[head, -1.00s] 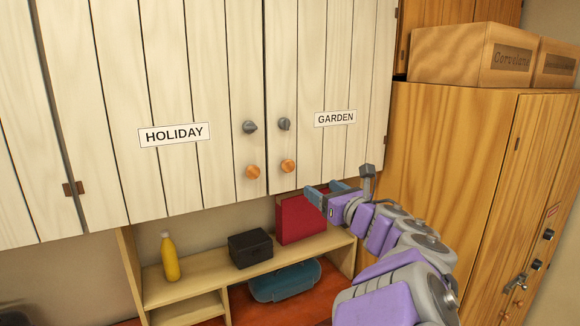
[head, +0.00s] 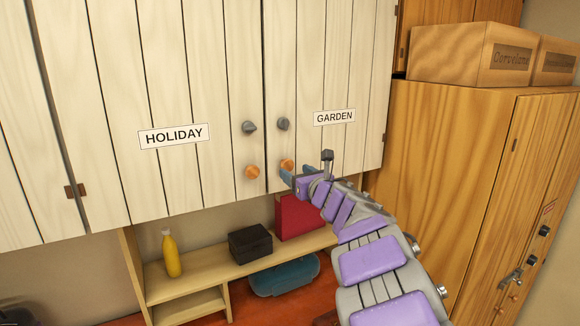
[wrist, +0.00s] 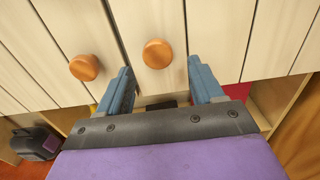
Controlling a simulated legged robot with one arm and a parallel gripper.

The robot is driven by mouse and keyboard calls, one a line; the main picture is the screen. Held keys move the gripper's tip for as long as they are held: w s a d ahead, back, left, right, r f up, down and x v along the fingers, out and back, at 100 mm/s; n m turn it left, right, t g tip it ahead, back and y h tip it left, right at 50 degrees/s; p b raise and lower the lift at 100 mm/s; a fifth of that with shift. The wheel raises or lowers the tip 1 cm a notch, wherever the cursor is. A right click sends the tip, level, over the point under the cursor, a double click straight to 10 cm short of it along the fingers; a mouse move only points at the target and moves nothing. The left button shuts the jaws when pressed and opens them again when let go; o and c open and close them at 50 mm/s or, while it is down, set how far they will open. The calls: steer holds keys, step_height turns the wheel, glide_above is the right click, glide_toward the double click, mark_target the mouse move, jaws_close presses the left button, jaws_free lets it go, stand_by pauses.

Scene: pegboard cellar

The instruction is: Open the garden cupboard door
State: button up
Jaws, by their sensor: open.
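The garden cupboard door (head: 340,75) is a pale plank door with a GARDEN label, and it is shut. It carries a grey knob (head: 284,124) and, below it, an orange wooden knob (head: 287,165). In the wrist view the garden door's orange knob (wrist: 157,54) lies ahead of and between the fingers, a little beyond their tips. My gripper (wrist: 162,78) is open and empty. In the head view my gripper (head: 298,178) is just below and in front of that knob, partly covering it.
The HOLIDAY door (head: 190,80) adjoins on the left, with its own grey knob and orange knob (head: 252,172). Below are a shelf with a yellow bottle (head: 171,255), a black box (head: 250,243) and a red binder (head: 298,217). A wooden cabinet (head: 440,180) stands at right.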

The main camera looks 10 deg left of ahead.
mark_target(289, 168)
steer(key=shift+p+x, duration=0.6)
steer(key=shift+x, duration=1.55)
steer(key=shift+s+a, duration=0.1)
jaws_close()
